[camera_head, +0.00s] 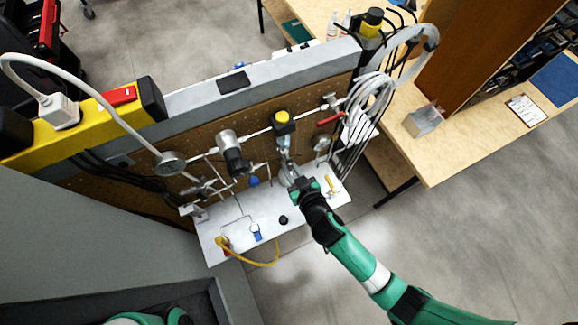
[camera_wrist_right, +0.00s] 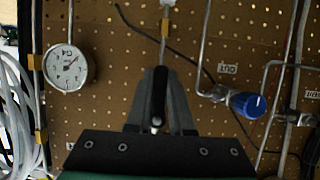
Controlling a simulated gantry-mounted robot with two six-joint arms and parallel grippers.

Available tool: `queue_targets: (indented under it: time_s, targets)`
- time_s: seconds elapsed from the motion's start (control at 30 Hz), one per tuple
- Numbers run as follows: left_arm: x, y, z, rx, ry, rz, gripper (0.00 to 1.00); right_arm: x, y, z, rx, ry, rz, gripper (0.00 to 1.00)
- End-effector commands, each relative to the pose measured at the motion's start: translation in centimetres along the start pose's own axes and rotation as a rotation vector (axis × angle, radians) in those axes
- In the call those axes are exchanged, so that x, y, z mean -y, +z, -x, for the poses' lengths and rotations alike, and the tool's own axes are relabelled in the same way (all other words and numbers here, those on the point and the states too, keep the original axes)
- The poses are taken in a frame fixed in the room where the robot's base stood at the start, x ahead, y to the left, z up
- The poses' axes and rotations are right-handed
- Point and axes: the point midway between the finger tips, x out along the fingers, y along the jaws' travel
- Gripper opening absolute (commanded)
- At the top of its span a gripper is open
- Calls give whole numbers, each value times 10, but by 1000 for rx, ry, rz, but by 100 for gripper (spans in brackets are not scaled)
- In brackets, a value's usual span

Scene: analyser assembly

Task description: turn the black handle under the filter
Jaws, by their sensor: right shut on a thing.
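The filter (camera_head: 283,122), with its yellow top and black body, is on the brown perforated panel in the head view. My right gripper (camera_head: 291,176) is just below it, in front of the panel. In the right wrist view the fingers (camera_wrist_right: 160,100) are shut on a slim black handle (camera_wrist_right: 158,92), which stands lengthwise between them. A thin metal pipe lies just beyond the handle's end. The fingers hide part of the handle, so its exact angle is hard to tell. In the head view the gripper covers the handle.
A round gauge (camera_wrist_right: 65,68) and a blue knob (camera_wrist_right: 248,104) flank the gripper in the right wrist view. A red lever (camera_head: 330,118) and looped white tubes (camera_head: 372,100) are to the right. A white shelf (camera_head: 270,228) with small fittings lies below.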

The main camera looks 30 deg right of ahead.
Motion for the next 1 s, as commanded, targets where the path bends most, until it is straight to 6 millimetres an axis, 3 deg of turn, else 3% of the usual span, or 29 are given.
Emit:
queue_targets:
  time_s: [0.23, 0.27, 0.43, 0.77, 0.87, 1.0]
  targets:
    - [0, 0, 0, 0, 0, 0, 50, 0, -1, 0, -2, 0, 3, 0]
    - [0, 0, 0, 0, 0, 0, 50, 0, -1, 0, -2, 0, 3, 22]
    - [0, 0, 0, 0, 0, 0, 50, 0, -1, 0, -1, 0, 1, 50]
    - [0, -1, -1, 0, 0, 0, 50, 0, 0, 4, 0, -1, 1, 50]
    - [0, -2, -3, 0, 0, 0, 50, 0, 0, 16, 0, -2, 1, 50]
    - [0, -5, -5, 0, 0, 0, 50, 1, 0, 47, 1, -3, 3, 50]
